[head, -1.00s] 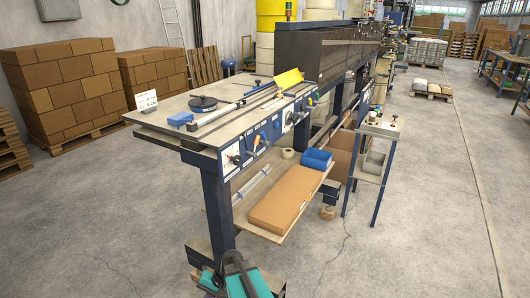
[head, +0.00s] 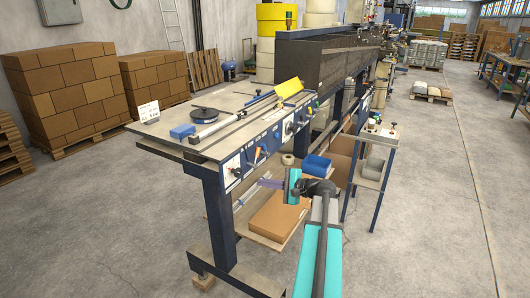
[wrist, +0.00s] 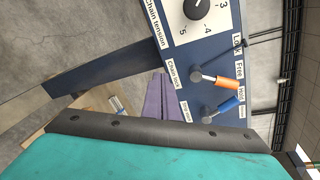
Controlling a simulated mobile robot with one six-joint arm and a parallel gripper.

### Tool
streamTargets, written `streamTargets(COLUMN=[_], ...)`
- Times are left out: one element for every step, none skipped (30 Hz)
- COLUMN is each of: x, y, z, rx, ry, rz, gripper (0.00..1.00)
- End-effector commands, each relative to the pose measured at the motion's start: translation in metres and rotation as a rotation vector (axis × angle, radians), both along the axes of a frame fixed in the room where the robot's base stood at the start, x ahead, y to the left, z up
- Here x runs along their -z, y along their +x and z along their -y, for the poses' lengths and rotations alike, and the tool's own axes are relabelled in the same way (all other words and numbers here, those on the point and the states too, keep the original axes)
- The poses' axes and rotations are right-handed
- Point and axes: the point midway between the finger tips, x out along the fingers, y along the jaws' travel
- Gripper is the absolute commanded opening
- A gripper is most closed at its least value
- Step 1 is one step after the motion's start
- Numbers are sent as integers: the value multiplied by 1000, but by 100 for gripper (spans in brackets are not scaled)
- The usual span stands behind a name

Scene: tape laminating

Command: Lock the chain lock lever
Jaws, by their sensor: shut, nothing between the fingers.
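The chain lock lever is an orange-handled lever (wrist: 226,83) on the blue-and-white control panel, beside the label "Chain lock" in the wrist view. Its handle points right, with its tip near the word "Free"; "Lock" is printed above that. In the head view the orange handle (head: 260,151) shows small on the table's front panel. My gripper (head: 262,183) is in front of and below the panel in the head view. In the wrist view its purple fingers (wrist: 161,80) are closed together and empty, left of the lever and apart from it.
A blue-handled lever (wrist: 226,105) sits just below the orange one in the wrist view, and a tension dial (wrist: 197,8) above. A lower shelf with a cardboard box (head: 278,218) lies under the table. A small metal stand (head: 375,160) is to the right.

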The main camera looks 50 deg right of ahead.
Motion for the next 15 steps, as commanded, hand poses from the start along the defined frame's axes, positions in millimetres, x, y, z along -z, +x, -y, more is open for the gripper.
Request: streamTargets(x=[-24, -36, -49, -58, -66, -76, -81, -86, -90, -93, -94, -96, -96, -96, -96], y=[-10, -15, -21, -26, -30, -35, -38, -40, -43, -44, -46, -46, -47, -47, -47], z=[20, 29, 39, 46, 52, 59, 63, 66, 69, 71, 72, 73, 73, 73, 73], rx=[32, 47, 65, 77, 87, 99, 106, 111, 116, 120, 122, 124, 125, 125, 125], ry=[9, 15, 22, 28, 32, 37, 40, 42, 45, 46, 47, 48, 48, 48, 48], rz=[33, 52, 74, 90, 102, 118, 128, 136, 145, 148, 152, 154, 155, 155, 155], gripper=[0, 0, 0, 0, 0, 0, 0, 0, 0, 0, 0, 0, 0, 0, 0])
